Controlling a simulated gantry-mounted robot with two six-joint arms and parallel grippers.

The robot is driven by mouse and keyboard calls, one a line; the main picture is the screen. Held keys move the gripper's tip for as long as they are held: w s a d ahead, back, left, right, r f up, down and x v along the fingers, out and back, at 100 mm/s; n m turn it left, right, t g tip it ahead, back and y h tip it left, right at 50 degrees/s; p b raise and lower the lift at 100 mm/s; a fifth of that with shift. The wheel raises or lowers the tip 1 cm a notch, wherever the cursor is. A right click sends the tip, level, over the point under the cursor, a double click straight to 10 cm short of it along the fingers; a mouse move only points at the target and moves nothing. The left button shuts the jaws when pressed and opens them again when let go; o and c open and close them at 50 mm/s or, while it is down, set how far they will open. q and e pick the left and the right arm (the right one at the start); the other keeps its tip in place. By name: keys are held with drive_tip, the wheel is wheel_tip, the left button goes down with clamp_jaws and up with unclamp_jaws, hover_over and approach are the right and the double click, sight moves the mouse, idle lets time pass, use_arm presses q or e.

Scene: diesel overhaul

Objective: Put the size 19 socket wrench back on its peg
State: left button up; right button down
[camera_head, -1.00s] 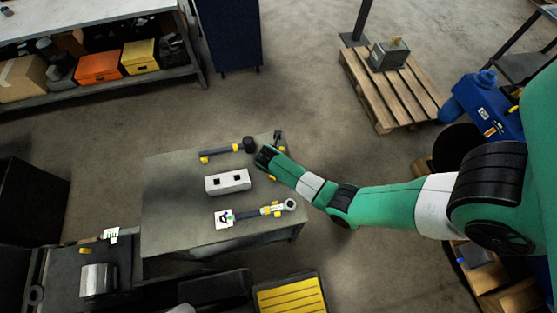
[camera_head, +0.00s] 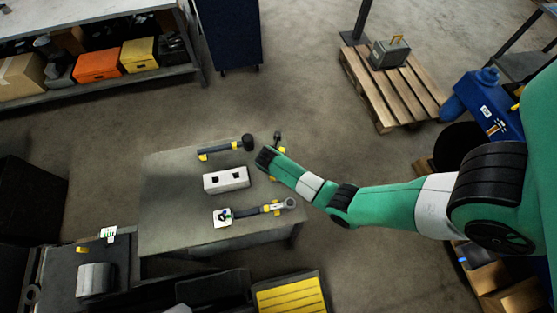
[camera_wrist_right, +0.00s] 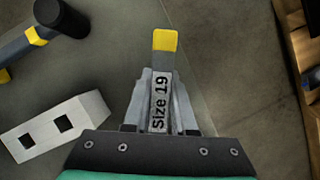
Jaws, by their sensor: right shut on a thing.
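The size 19 socket wrench (camera_wrist_right: 165,42) shows in the right wrist view, with a yellow end pointing up the picture and a "Size 19" label between my fingers. My right gripper (camera_wrist_right: 161,85) is shut on it. In the head view my right gripper (camera_head: 264,159) is at the right edge of the grey table (camera_head: 170,225); a dark end of the wrench (camera_head: 278,136) shows just beyond it. My left gripper is not in view.
A white block (camera_head: 226,180) with two square holes lies mid-table. A pallet (camera_head: 385,90) stands on the floor beyond.

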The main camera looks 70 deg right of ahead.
drive_tip(key=shift+f, duration=0.2)
drive_tip(key=shift+c, duration=0.5)
unclamp_jaws()
drive_tip(key=shift+f, duration=0.15)
drive_tip(key=shift+r, duration=0.35)
wheel_tip(320, 180, up, 9)
drive_tip(key=p, duration=0.9)
drive_tip(key=shift+w+p, duration=0.1)
drive_tip(key=shift+p, duration=0.3)
drive_tip(key=shift+f, duration=0.1)
